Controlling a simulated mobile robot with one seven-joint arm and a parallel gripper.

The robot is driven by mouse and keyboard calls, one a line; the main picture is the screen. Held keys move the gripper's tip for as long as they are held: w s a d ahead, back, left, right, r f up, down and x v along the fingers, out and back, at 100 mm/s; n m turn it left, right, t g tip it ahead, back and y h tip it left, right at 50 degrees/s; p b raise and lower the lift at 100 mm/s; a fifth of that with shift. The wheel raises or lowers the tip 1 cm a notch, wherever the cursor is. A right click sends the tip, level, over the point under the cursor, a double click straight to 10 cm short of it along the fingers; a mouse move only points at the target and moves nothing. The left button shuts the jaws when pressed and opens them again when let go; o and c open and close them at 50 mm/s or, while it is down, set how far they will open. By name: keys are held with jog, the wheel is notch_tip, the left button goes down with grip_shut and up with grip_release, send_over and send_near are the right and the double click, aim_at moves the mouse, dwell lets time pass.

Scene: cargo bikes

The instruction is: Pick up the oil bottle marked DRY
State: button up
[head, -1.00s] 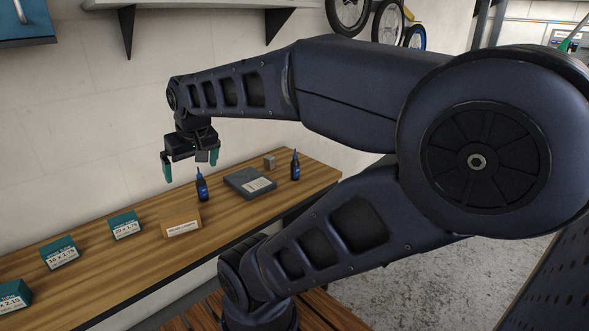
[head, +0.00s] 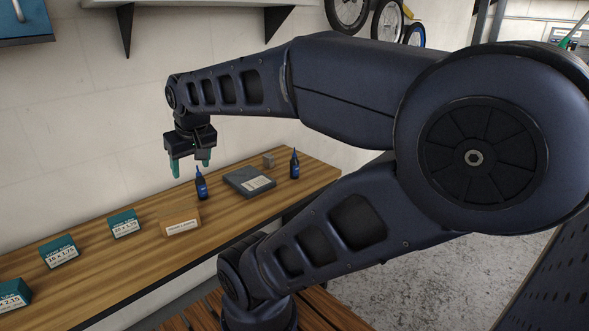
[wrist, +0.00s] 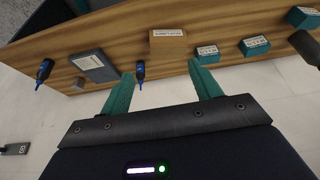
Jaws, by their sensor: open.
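Two dark bottles with blue caps stand upright on the wooden bench. One bottle (head: 201,184) is left of the grey case, and the other bottle (head: 295,165) is right of it. Their label text is too small to read, so I cannot tell which is marked DRY. My gripper (head: 188,168) has teal fingers, is open and empty, and hangs above the bench close to the left bottle. In the wrist view my gripper (wrist: 165,88) points at the bench, with the nearer bottle (wrist: 140,72) just beyond its left finger and the other bottle (wrist: 43,72) farther left.
The wooden bench (head: 130,263) runs along the wall. A grey case (head: 249,182) lies between the bottles, with a small grey block (head: 269,161) behind it. A cardboard box (head: 180,222) and several teal boxes (head: 124,224) stand to the left. A shelf (head: 200,4) hangs above.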

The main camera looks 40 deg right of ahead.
jog(key=w+d+n+g+h, duration=0.15)
jog(key=w+d+n, duration=0.25)
jog(key=w+d, duration=0.5)
jog(key=n+g+h, duration=0.3)
jog(key=n+g, duration=0.1)
jog(key=n, duration=0.8)
send_near(294, 156)
jog(key=f, duration=0.2)
jog(key=x, duration=0.6)
jog(key=d+x, duration=0.1)
jog(key=x, duration=0.3)
jog(key=shift+w+r, duration=0.15)
jog(key=shift+w, duration=0.2)
jog(key=c, duration=1.1)
